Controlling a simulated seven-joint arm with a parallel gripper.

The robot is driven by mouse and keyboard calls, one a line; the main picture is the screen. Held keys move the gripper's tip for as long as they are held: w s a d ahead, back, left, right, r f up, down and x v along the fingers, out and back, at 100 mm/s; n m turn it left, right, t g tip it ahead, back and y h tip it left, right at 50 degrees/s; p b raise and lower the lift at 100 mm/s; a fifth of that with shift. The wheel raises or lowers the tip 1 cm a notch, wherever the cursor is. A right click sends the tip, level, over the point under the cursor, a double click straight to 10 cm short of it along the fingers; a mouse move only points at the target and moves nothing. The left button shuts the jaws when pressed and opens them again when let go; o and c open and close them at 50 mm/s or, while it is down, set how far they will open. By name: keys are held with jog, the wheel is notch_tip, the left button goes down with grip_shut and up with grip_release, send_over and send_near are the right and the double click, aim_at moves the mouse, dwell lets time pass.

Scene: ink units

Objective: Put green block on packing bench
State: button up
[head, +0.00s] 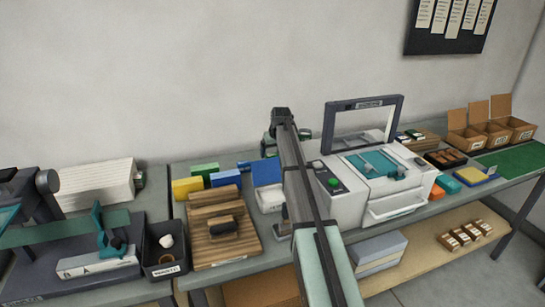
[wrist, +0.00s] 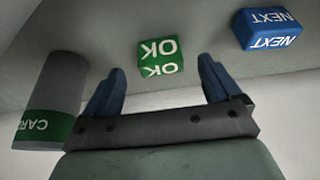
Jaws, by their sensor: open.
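The green block (wrist: 160,58), marked OK in white, lies on a grey surface in the wrist view. It appears between and just beyond the fingertips of my gripper (wrist: 161,66), which is open and empty. In the head view my arm crosses the middle of the bench, and my fingers are hidden. I cannot tell the marked green block there for certain. A green item (head: 205,169) stands between yellow and blue ones at the back left. The long grey bench (head: 440,205) has a green mat (head: 513,158) at its right end; no label names the packing bench.
A white machine (head: 370,180) with a raised frame stands beside my arm. Open cardboard boxes (head: 488,137) are at right; wooden boards (head: 222,228) are at left.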

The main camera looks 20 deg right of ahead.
jog(key=v, duration=0.8)
